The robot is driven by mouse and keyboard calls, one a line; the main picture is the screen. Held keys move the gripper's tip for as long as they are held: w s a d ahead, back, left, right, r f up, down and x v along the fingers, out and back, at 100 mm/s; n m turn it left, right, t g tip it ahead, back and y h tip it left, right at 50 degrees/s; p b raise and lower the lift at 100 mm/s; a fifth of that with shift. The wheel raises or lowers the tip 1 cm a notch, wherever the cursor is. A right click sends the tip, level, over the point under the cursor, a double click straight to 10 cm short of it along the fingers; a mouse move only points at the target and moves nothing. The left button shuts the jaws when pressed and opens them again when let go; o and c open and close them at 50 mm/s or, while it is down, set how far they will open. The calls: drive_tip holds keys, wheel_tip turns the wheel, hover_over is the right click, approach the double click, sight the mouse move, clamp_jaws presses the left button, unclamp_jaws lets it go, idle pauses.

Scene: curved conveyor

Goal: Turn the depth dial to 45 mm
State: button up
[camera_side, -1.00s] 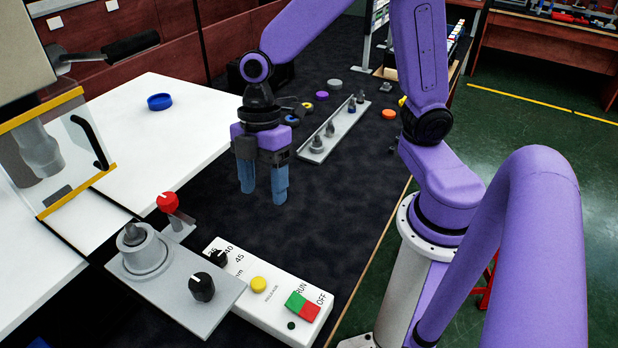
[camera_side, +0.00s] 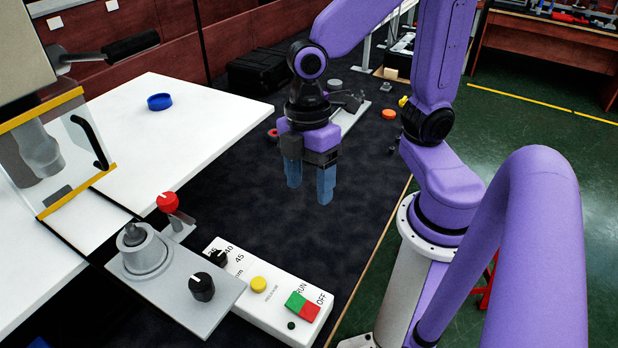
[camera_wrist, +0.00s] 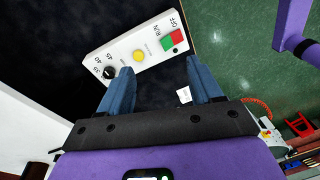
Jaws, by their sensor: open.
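The depth dial (camera_side: 218,258) is a small black knob on the white control panel (camera_side: 252,311), beside the printed marks 40 and 45; another number is partly covered. In the wrist view, the dial (camera_wrist: 109,72) is at the panel's left end, just left of a fingertip. Its exact pointer setting is too small to read. My gripper (camera_side: 310,194) is open and empty, with blue fingers pointing down, above the dark mat behind and right of the panel. In the wrist view, its fingers (camera_wrist: 160,66) are wide apart, with the panel beyond them.
The panel also bears a yellow button (camera_side: 258,284) and a green-red RUN/OFF switch (camera_side: 302,306). A grey plate with a black knob (camera_side: 202,287) and a red knob (camera_side: 168,202) stands close to the left. The dark mat (camera_side: 240,205) is clear between panel and gripper.

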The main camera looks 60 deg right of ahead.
drive_tip(key=n+y, duration=0.3)
drive_tip(key=n, duration=0.2)
hover_over(217, 257)
drive_tip(key=w+d, duration=0.2)
drive_tip(key=d, duration=0.5)
wheel_tip(217, 257, down, 6)
drive_tip(key=f, duration=0.1)
drive_tip(key=x, duration=1.6)
drive_tip(key=shift+s+a+f, duration=0.25)
drive_tip(key=shift+a, duration=0.1)
drive_tip(key=c, duration=1.1)
